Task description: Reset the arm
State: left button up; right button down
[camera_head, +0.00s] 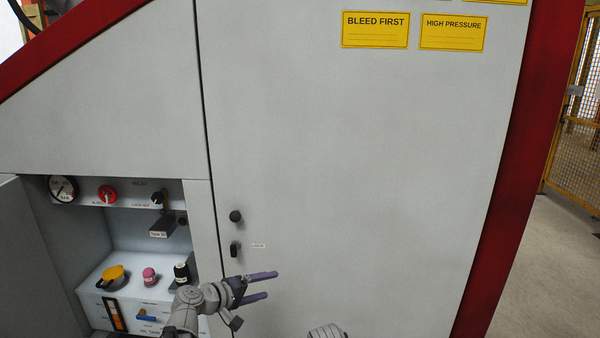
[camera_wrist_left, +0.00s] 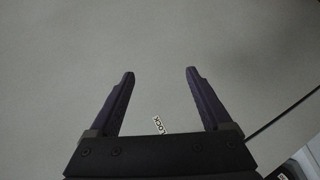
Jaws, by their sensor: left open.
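My left gripper (camera_head: 262,286) is in front of the grey panel (camera_head: 350,170), below a black round knob (camera_head: 236,216) and a small black latch (camera_head: 235,249). Its two purple fingers point right and are apart, with nothing between them. In the left wrist view the open fingers (camera_wrist_left: 160,72) face the plain grey panel, and a small white label (camera_wrist_left: 158,125) shows between their bases. A grey rounded part (camera_head: 327,331) shows at the bottom edge of the head view; I cannot tell what it is. My right gripper is not in view.
An open recess left of the gripper holds a gauge (camera_head: 62,188), a red knob (camera_head: 107,194), a yellow handle (camera_head: 111,276), a pink knob (camera_head: 149,276), a black knob (camera_head: 182,272) and a blue lever (camera_head: 146,316). A yellow mesh fence (camera_head: 575,140) stands at right beyond clear floor.

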pick_arm(q)
jog(key=s+d+m+g+y+p, duration=0.3)
jog(key=s+d+m+g+p, duration=0.45)
jog(key=s, duration=0.55)
jog(key=s+a+r+m+g+y+p, duration=0.1)
jog(key=s+r+m+g+y+p, duration=0.1)
jog(key=s+r+y+p, duration=0.2)
jog(key=s+y+p, duration=0.3)
jog(key=s+y, duration=0.1)
jog(key=s, duration=0.3)
jog(key=shift+a+m+g+p, duration=0.35)
jog(key=shift+a, duration=0.05)
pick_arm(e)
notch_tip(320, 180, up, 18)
pick_arm(q)
jog(key=shift+w, duration=0.1)
jog(key=shift+c, duration=0.3)
